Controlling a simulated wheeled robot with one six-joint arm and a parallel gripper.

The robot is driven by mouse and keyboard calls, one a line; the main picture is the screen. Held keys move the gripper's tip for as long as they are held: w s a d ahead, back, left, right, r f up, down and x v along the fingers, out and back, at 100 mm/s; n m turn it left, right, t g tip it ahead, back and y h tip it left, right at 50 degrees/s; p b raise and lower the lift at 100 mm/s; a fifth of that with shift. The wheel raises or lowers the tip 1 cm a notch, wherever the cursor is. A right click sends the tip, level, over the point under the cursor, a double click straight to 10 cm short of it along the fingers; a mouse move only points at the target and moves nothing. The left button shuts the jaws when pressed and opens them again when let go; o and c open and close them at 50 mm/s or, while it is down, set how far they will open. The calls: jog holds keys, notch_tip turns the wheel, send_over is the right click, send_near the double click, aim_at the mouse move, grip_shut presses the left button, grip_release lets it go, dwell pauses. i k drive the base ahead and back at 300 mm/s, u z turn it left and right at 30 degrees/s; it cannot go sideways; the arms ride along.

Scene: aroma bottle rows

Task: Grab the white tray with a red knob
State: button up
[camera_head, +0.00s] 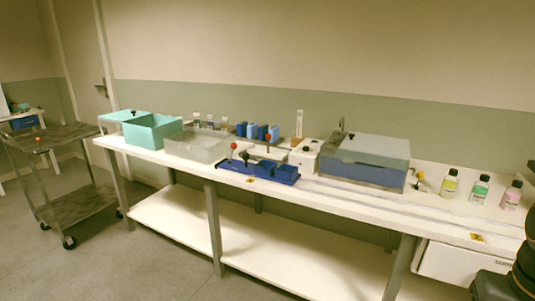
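A small red knob (267,137) stands on a thin stem near the middle of the long white bench. A low whitish tray (270,154) lies below it, partly hidden behind a blue rack (262,170); I cannot clearly tell that the stem joins this tray. A second red knob (234,146) stands to the left, by the end of the blue rack. My gripper is not in view; only a dark part of my arm shows at the lower right edge, well away from the knobs.
Left on the bench (440,213) are a teal bin (152,132) and a clear bin (197,147). A large lidded box (364,160) stands right of a white box (305,156). Several bottles (480,189) stand at right. A grey cart (70,200) is at far left.

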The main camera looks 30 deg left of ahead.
aim_at(268, 144)
jog(key=u, duration=0.35)
jog(key=k, duration=0.4)
jog(key=u, duration=1.75)
jog(key=i, duration=1.7)
jog(key=z, duration=0.95)
jog(key=i, duration=0.6)
jog(key=z, duration=0.6)
